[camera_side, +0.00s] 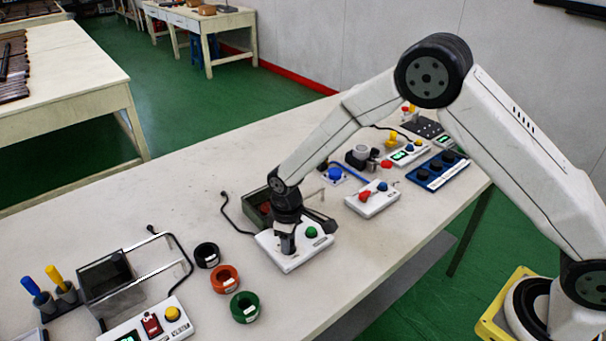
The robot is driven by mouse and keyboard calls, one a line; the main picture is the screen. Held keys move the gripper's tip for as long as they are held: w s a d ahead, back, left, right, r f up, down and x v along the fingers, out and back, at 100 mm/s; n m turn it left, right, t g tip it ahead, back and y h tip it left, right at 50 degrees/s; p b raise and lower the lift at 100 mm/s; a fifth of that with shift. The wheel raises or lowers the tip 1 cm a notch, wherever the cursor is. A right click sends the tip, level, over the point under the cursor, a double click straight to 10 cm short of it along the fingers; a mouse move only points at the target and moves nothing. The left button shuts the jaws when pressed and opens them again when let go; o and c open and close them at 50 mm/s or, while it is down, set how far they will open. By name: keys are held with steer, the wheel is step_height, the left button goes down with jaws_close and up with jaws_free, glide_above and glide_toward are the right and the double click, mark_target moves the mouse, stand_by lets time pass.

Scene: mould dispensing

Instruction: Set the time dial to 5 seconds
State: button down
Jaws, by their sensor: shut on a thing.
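A white control box (292,257) with a green button (311,232) on its right part lies on the table near the middle. My gripper (288,250) points straight down at the left part of this box, left of the green button. It is shut on a dial there, which the fingers hide. The dial's setting and any marks around it cannot be read in this view.
A dark open bin (256,208) stands right behind the box. Black, orange (225,279) and green (244,307) rings lie to the left. Another white box (372,198) with red and blue knobs lies to the right.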

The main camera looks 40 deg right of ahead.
steer(key=shift+m, duration=0.4)
steer(key=m, duration=0.3)
steer(key=shift+m, duration=2)
steer(key=shift+c, duration=1.6)
jaws_free()
steer(key=shift+r, duration=0.15)
steer(key=shift+r, duration=3.8)
